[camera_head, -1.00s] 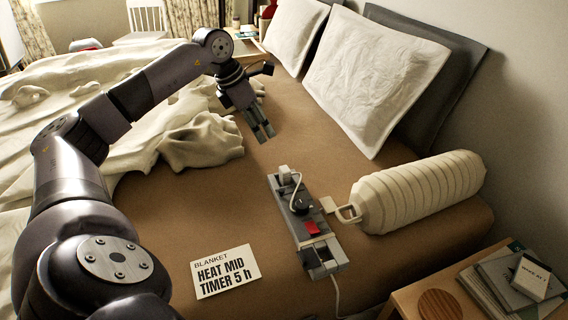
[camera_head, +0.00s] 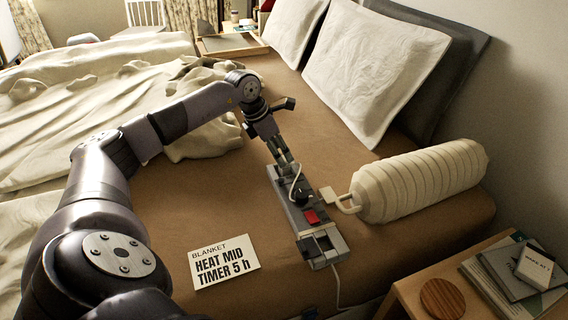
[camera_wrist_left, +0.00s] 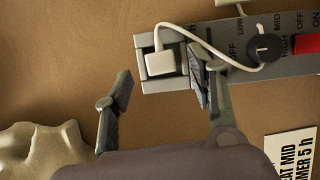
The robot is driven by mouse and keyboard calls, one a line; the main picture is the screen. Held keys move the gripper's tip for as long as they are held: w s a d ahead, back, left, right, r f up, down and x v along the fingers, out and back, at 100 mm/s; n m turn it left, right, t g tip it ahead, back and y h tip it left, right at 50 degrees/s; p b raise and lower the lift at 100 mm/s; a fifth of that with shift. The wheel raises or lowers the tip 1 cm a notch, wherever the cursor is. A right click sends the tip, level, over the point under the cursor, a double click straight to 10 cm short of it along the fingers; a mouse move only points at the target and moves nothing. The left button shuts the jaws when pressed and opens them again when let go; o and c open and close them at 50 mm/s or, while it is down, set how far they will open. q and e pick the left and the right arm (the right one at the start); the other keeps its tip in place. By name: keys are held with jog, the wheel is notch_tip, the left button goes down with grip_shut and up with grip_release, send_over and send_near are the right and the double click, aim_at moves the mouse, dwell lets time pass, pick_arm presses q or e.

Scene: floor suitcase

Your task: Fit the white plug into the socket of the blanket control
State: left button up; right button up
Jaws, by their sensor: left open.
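The white plug (camera_wrist_left: 160,62) rests slightly tilted at a dark recess in the grey block at the far end of the blanket control (camera_wrist_left: 285,62). I cannot tell how deep it sits. Its white cord curves over the control towards the black knob. In the head view the grey control (camera_head: 300,213) lies on the brown sheet, with another grey block at its near end. My left gripper (camera_head: 285,166) is open over the far end; in the wrist view its fingers (camera_wrist_left: 162,80) stand either side of the plug, the right one closer. The plug is mostly hidden in the head view. My right gripper is not in view.
A ribbed cream roll (camera_head: 420,180) with a white loop and tab lies right of the control. A card (camera_head: 224,262) reading HEAT MID, TIMER 5 h lies left. Pillows (camera_head: 375,75) are behind, rumpled covers at left, and a bedside table (camera_head: 405,295) at near right.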

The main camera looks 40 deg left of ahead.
pick_arm(q)
jog(key=x, duration=0.3)
jog(key=shift+w+f, duration=0.1)
jog(key=shift+f, duration=0.05)
jog(key=shift+c, duration=0.2)
grip_shut()
dwell(0.4)
